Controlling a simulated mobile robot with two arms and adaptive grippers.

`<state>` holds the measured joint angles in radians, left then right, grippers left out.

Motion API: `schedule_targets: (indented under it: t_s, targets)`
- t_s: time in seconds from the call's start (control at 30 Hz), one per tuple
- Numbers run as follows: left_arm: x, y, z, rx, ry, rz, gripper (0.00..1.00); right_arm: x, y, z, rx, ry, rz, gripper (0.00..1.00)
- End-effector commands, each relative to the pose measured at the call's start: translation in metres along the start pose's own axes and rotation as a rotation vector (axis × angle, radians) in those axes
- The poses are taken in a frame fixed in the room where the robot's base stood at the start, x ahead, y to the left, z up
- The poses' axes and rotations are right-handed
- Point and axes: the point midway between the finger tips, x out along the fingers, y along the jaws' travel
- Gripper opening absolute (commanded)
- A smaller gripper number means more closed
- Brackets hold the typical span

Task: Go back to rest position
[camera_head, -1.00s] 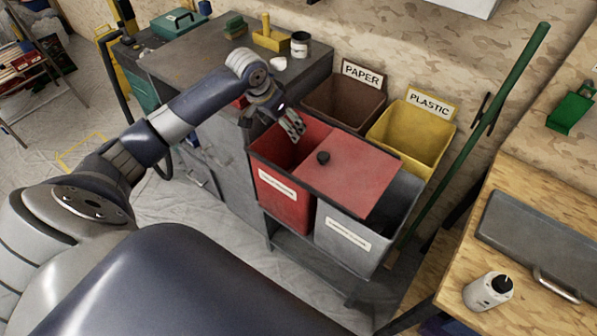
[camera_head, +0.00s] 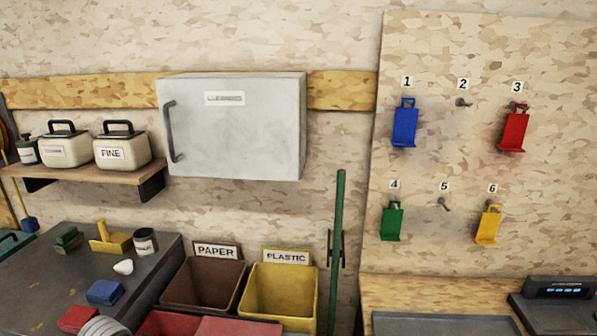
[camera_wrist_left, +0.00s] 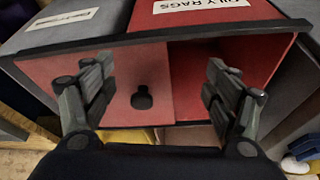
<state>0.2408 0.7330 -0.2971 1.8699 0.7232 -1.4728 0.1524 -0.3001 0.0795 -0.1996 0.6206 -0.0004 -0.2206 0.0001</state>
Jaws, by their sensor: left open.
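My left gripper (camera_wrist_left: 158,92) shows in the left wrist view, open and with nothing between its fingers. It is over the red oily rags bin (camera_wrist_left: 215,18). The bin's red lid (camera_wrist_left: 138,62) with a black knob covers part of the opening, and the other part is open and dark inside. In the head view only the tops of the red bin (camera_head: 168,325) and lid (camera_head: 238,327) show at the bottom edge. A pale part of my left arm shows at the bottom left. My right gripper is in neither view.
Brown paper bin (camera_head: 203,285) and yellow plastic bin (camera_head: 283,292) stand against the wall. A green pole (camera_head: 338,250) leans beside them. The grey workbench (camera_head: 45,285) at left holds small items. A grey cabinet (camera_head: 235,135) and a pegboard (camera_head: 480,60) are on the wall.

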Motion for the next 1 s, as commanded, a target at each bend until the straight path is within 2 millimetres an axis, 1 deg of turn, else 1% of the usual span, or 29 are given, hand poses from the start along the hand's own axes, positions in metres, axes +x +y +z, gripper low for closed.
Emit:
schedule_targets:
  t_s: [0.03, 0.1, 0.17, 0.2, 0.3, 0.4, 0.5, 0.6, 0.87, 0.9, 1.0]
  targets:
    - [0.011, 0.030, 0.019, 0.025, -0.008, 0.024, 0.80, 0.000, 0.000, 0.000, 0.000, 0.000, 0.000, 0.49]
    - [0.018, 0.061, 0.041, 0.050, -0.008, 0.037, 0.80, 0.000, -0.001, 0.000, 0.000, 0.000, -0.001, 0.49]
    - [0.020, 0.084, 0.059, 0.062, -0.006, 0.044, 0.80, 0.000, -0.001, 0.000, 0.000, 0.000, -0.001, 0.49]
    - [0.020, 0.098, 0.072, 0.065, -0.005, 0.048, 0.80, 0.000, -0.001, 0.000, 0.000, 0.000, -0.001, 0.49]
    - [0.015, 0.128, 0.101, 0.056, -0.001, 0.049, 0.80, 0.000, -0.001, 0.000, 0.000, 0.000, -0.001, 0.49]
    - [0.006, 0.145, 0.127, 0.032, -0.004, 0.038, 0.80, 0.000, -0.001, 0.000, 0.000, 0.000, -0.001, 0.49]
    - [-0.004, 0.155, 0.146, 0.005, -0.009, 0.023, 0.80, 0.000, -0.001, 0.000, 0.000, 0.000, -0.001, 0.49]
    - [-0.014, 0.161, 0.163, -0.024, -0.018, 0.005, 0.80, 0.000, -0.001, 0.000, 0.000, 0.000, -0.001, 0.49]
    - [-0.040, 0.164, 0.202, -0.102, -0.053, -0.052, 0.80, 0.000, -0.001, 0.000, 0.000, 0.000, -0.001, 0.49]
    - [-0.028, 0.163, 0.201, -0.096, -0.057, -0.052, 0.80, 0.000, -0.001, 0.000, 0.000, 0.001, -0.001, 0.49]
    - [-0.006, 0.163, 0.203, -0.093, -0.066, -0.050, 0.80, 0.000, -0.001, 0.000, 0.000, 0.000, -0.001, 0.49]
